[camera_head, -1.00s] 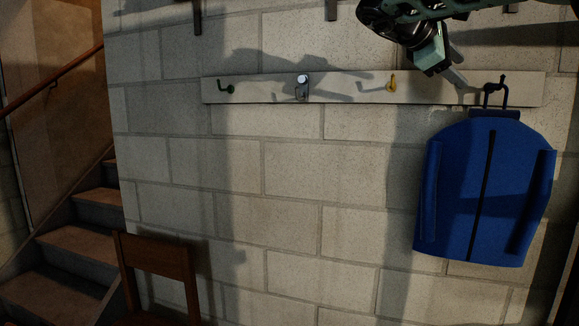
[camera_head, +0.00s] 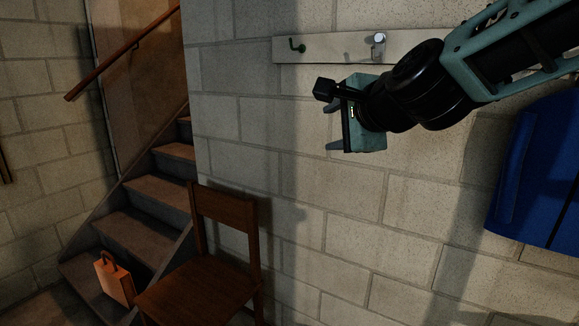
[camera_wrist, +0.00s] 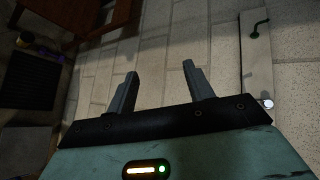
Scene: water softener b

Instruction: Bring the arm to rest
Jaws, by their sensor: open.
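My gripper (camera_head: 333,122) is in the upper middle of the head view, its fingers pointing left. It is in front of the block wall, below the hook board. In the wrist view my gripper (camera_wrist: 158,85) shows two grey fingers spread apart with nothing between them. My arm reaches in from the upper right of the head view and covers part of the board.
A pale hook board (camera_head: 335,48) holds a green hook (camera_head: 297,46) and a silver hook (camera_head: 378,42). A blue jacket (camera_head: 540,175) hangs at right. A wooden chair (camera_head: 226,225) stands by stairs (camera_head: 160,195); an orange case (camera_head: 115,280) rests at lower left.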

